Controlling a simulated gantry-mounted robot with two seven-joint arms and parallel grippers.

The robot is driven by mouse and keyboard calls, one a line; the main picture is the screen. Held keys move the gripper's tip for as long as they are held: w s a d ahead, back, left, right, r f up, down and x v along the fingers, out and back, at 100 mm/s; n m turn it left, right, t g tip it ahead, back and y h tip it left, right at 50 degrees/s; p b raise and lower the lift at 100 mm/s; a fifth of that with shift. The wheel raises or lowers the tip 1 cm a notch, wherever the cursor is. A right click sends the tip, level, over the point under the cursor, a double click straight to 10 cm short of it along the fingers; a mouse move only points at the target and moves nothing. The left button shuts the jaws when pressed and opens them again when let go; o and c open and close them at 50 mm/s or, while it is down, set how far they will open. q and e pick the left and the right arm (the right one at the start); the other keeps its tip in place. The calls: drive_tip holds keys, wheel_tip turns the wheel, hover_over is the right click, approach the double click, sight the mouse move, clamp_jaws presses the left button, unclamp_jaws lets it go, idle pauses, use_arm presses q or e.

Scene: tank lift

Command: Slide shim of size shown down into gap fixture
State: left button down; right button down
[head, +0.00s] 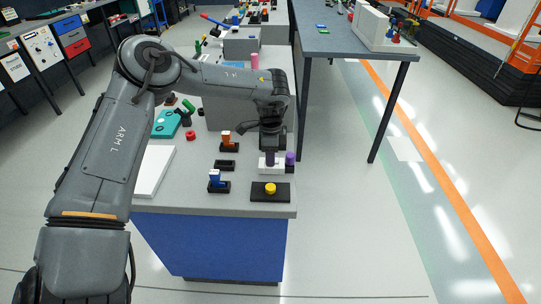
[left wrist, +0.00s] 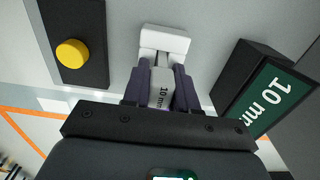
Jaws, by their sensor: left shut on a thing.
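My left gripper (head: 270,153) is over the white gap fixture (head: 277,169) near the bench's right edge. In the left wrist view my dark purple fingers (left wrist: 161,90) are shut on a light grey shim (left wrist: 161,85) marked 10 mm. The white fixture (left wrist: 165,39) is just beyond the shim there. I cannot tell how far the shim is inside the gap. A black display with a green face (left wrist: 268,100) reads 10 mm. My right gripper is not in view.
A yellow button (head: 270,187) on a black base sits in front of the fixture. To the left stand an orange piece (head: 227,137) and a blue piece (head: 215,176) in black holders, with an empty-looking black holder (head: 225,165) between. A white slab (head: 154,170) lies at the left.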

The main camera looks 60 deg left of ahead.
use_arm(q)
drive_tip(key=shift+f, duration=0.15)
drive_tip(key=shift+c, duration=1.6)
unclamp_jaws()
drive_tip(key=shift+r, duration=0.25)
drive_tip(key=shift+r+p, duration=1.35)
drive_tip(key=shift+r, duration=0.45)
drive_tip(key=shift+r+p, duration=1.35)
drive_tip(key=shift+r, duration=0.7)
